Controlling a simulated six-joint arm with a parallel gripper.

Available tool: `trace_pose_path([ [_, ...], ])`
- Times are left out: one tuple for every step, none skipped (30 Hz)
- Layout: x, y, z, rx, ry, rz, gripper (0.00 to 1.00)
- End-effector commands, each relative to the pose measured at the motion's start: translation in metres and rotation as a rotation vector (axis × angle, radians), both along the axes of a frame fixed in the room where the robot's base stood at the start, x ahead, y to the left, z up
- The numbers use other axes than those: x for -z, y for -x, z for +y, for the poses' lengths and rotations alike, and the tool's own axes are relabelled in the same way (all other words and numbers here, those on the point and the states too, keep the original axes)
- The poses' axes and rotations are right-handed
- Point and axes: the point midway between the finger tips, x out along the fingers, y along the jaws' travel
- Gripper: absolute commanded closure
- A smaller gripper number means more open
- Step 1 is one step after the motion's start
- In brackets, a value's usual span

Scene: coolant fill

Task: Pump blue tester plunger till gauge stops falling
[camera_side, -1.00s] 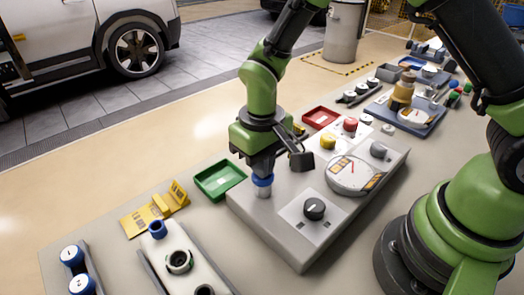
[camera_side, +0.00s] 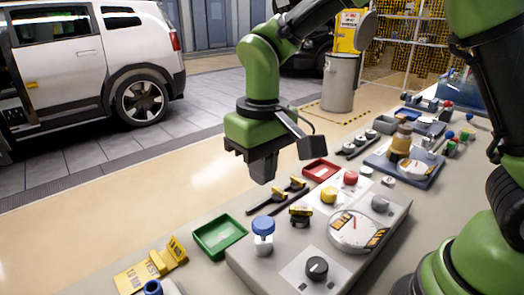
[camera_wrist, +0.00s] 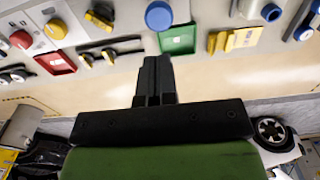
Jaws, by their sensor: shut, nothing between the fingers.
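The blue tester plunger (camera_side: 263,226) stands upright at the near left corner of the grey tester box (camera_side: 290,243), its blue cap on a pale stem. My gripper (camera_side: 263,178) is shut and empty, held above the plunger and apart from it. In the wrist view the fingertips (camera_wrist: 155,62) show below the round blue cap (camera_wrist: 159,15), with a gap between. The round gauge (camera_side: 355,231) on the box has a white face, a red needle and orange patches; its exact reading is too small to tell.
A black knob (camera_side: 317,267), a yellow button (camera_side: 329,195) and a red button (camera_side: 350,178) are on the box. A red tray (camera_side: 321,170) and black-and-yellow tools (camera_side: 280,196) lie behind.

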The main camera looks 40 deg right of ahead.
Motion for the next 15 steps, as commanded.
trace_pose_path([
  [-0.009,0.0,0.0,0.001,-0.003,-0.005,1.0],
  [-0.013,-0.001,0.0,0.001,-0.002,-0.005,1.0],
  [-0.018,-0.001,0.0,0.0,-0.001,-0.004,1.0],
  [-0.021,-0.001,0.0,0.0,-0.001,-0.003,1.0],
  [-0.024,0.0,0.0,0.0,-0.001,-0.003,1.0],
  [-0.026,0.0,0.0,0.001,-0.001,-0.001,1.0],
  [-0.028,0.0,0.0,0.001,-0.001,-0.001,1.0],
  [-0.029,0.0,0.0,0.001,-0.001,-0.002,1.0],
  [-0.03,0.0,0.0,0.001,-0.001,-0.001,1.0],
  [-0.031,0.0,0.0,0.001,0.0,0.0,1.0],
  [-0.031,0.0,0.0,0.001,0.0,0.0,1.0],
  [-0.031,0.0,0.0,0.001,0.0,0.0,1.0],
  [-0.031,0.0,0.0,0.001,0.0,0.0,1.0],
  [-0.031,0.0,0.0,0.001,0.0,0.0,1.0],
  [-0.031,0.0,0.0,0.001,0.0,0.0,1.0],
])
